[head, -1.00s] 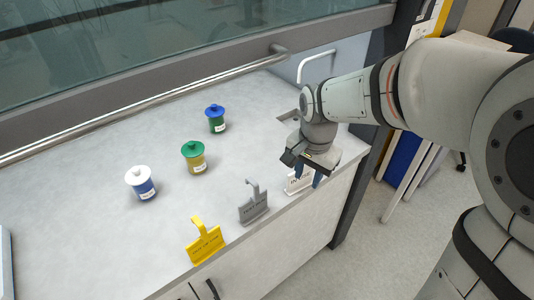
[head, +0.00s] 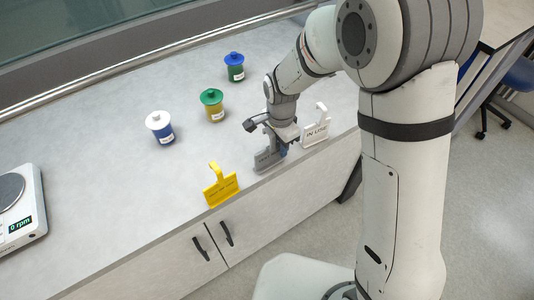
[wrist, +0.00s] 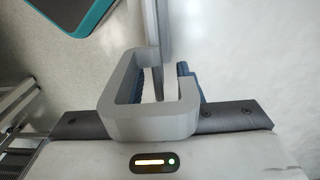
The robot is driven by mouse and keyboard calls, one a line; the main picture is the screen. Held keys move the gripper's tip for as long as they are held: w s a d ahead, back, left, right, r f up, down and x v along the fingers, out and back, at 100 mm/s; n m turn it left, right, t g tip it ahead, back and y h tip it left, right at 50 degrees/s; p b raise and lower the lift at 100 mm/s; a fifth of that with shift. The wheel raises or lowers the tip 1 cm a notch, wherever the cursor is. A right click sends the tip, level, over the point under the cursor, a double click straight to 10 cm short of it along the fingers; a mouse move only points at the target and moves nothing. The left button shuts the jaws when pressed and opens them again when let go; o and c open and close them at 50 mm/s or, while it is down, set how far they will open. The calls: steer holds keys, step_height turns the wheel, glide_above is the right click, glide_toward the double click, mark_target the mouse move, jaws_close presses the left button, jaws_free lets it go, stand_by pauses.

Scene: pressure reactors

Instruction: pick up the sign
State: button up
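A grey sign (head: 266,162) with a hooked top stands near the counter's front edge, between a yellow sign (head: 221,190) and a white sign marked IN USE (head: 316,133). My gripper (head: 281,152) points down at the grey sign and partly covers it in the head view. In the wrist view the grey sign's hook (wrist: 123,95) fills the middle, close to the palm. The blue fingers of my gripper (wrist: 168,88) show apart, one seen through the hook and one at its right. A gap shows between them, so the gripper looks open around the sign.
Three lidded jars stand behind the signs: a white-lidded one (head: 160,129), a green-lidded one (head: 213,107) and a blue-lidded one (head: 235,69). A device reading 0 rpm (head: 22,215) sits at the far left. The counter's left middle is clear.

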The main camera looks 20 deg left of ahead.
steer(key=shift+f, duration=0.25)
steer(key=shift+c, duration=0.5)
jaws_close()
steer(key=shift+r, duration=0.1)
